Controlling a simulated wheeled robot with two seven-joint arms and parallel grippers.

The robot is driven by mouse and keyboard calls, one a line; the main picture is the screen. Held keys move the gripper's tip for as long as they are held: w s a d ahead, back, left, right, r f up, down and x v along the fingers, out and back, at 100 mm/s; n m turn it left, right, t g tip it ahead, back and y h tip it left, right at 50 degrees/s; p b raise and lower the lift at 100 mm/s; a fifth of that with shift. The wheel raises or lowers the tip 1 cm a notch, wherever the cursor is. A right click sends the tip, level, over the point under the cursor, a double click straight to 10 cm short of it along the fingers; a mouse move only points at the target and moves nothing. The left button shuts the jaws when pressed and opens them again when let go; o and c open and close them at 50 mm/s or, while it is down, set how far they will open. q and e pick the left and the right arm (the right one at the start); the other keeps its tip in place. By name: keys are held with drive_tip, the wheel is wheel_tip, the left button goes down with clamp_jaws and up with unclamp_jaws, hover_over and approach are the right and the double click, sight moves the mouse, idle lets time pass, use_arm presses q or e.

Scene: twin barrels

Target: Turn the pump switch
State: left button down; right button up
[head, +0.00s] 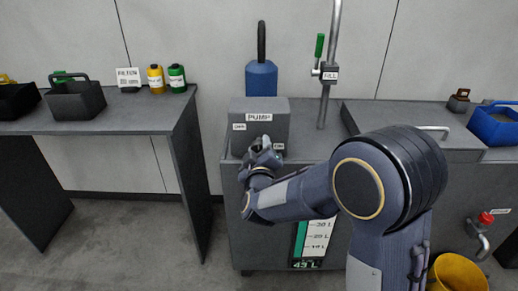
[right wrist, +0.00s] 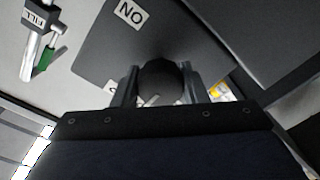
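The pump box (head: 259,113) is a grey block labelled PUMP on the right-hand counter, with two small white labels on its front. Its switch is a dark round knob (right wrist: 162,78) in the right wrist view, with a short white mark near its lower edge. My right gripper (head: 262,149) is at the front of the box and covers the knob in the head view. In the right wrist view its fingers (right wrist: 160,84) lie on both sides of the knob and appear to touch it. An ON label (right wrist: 130,13) shows above; another label is partly hidden. My left gripper is out of view.
A fill pipe with a green-handled lever (head: 319,47) stands right of the box, and a blue container (head: 261,78) behind it. A level gauge (head: 313,240) is below. A blue bin (head: 494,126) and yellow bucket (head: 458,273) are at right. A separate table (head: 120,112) is left.

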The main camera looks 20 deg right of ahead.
drive_tip(key=shift+c, duration=0.5)
drive_tip(key=shift+m, duration=0.4)
drive_tip(key=m+b, duration=0.2)
drive_tip(key=m, duration=0.1)
drive_tip(key=shift+f+m, duration=0.15)
drive_tip(key=shift+m, duration=0.25)
drive_tip(key=m+b, duration=0.3)
drive_tip(key=m, duration=0.1)
drive_tip(key=shift+m, duration=0.4)
drive_tip(key=m+b, duration=0.3)
drive_tip(key=m, duration=0.2)
drive_tip(key=shift+a, duration=0.1)
drive_tip(key=shift+m+h+b, duration=0.3)
drive_tip(key=shift+m+b, duration=0.8)
drive_tip(key=shift+m, duration=0.8)
